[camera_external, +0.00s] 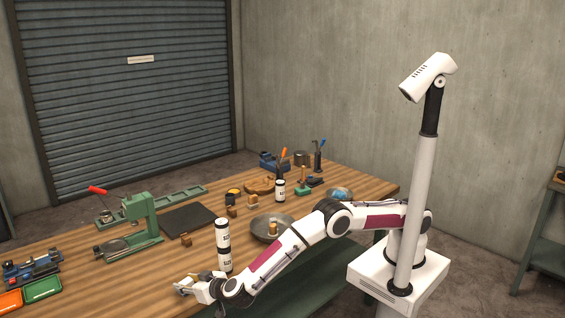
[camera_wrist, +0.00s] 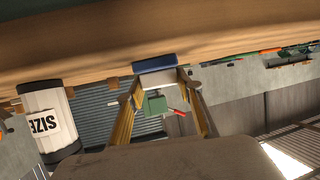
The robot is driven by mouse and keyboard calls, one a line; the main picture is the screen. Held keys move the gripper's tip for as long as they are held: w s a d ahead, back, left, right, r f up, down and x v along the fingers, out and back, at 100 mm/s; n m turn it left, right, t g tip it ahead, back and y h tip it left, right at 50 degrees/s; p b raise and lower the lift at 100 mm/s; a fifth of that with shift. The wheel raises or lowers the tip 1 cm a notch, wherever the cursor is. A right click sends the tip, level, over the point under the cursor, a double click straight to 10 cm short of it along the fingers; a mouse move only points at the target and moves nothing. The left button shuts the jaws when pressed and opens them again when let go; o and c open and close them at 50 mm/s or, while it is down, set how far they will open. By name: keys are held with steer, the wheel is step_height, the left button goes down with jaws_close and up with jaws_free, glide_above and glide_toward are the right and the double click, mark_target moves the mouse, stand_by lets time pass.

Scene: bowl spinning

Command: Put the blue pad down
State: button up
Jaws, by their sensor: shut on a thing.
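My gripper (camera_external: 184,288) is low over the front edge of the wooden table (camera_external: 100,292), left of the stacked white canisters (camera_external: 223,240). In the wrist view, which is upside down, my gripper (camera_wrist: 155,82) has its two yellow-sided fingers on either side of a blue and pale pad (camera_wrist: 155,64). It is shut on the pad. The pad's blue face lies against the wood in that view; I cannot tell whether it touches the table. In the external view the pad is too small to make out.
A canister marked SIZE (camera_wrist: 48,115) stands beside my gripper. A metal bowl (camera_external: 260,237) with a wooden block stands behind my forearm. A green press (camera_external: 140,228), a black mat (camera_external: 188,221) and orange and green trays (camera_external: 42,289) lie leftward. Bare wood lies between.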

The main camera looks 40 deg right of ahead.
mark_target(186, 282)
steer(key=shift+r, duration=5)
steer(key=shift+w+r, duration=0.1)
